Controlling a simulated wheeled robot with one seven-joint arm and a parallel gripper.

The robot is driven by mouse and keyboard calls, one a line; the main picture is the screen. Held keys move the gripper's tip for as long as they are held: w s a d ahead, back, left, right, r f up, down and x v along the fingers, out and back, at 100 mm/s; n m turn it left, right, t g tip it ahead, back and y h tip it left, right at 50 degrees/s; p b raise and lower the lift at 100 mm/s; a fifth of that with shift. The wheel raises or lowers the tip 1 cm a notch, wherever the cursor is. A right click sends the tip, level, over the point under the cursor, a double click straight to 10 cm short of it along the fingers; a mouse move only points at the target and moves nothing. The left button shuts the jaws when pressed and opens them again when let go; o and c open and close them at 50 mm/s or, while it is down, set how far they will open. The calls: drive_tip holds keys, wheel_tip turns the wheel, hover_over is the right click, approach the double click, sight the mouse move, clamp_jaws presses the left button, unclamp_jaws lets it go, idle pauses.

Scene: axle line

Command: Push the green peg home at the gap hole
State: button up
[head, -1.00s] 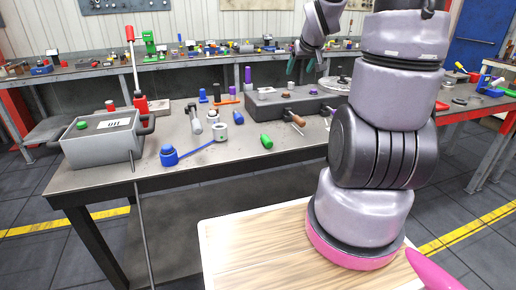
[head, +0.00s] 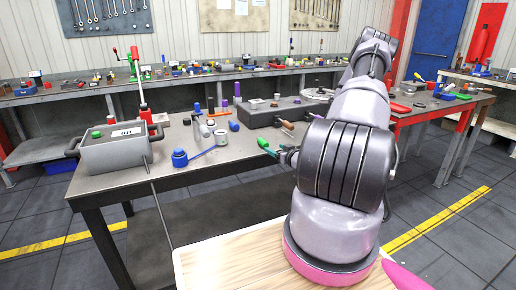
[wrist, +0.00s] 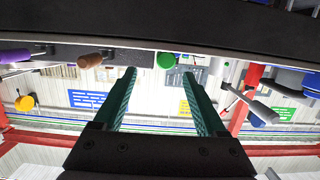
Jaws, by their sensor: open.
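In the wrist view, which looks upside down, a round green end, seemingly the peg's (wrist: 166,60), shows between and beyond the fingertips. My gripper (wrist: 158,74) is open with two teal fingers apart and nothing clearly held. Whether the fingers touch the peg I cannot tell. A long dark block (head: 258,117) stands behind the peg on the table. I cannot make out the gap hole.
A grey box (head: 112,152) with a green button stands at the table's left. A blue-capped item (head: 180,158), a pale ring (head: 221,136) and a blue peg (head: 233,126) lie left of the green peg. A brown handle (head: 288,125) juts from the block.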

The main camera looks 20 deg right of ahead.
sight(266, 145)
drive_tip(key=w, duration=0.3)
drive_tip(key=w+a+f, duration=0.1)
drive_tip(key=w, duration=0.6)
drive_tip(key=shift+a+f, duration=0.2)
drive_tip(key=shift+f, duration=0.15)
drive_tip(key=shift+c, duration=0.3)
drive_tip(key=shift+t, duration=0.3)
clamp_jaws()
drive_tip(key=shift+r, duration=0.1)
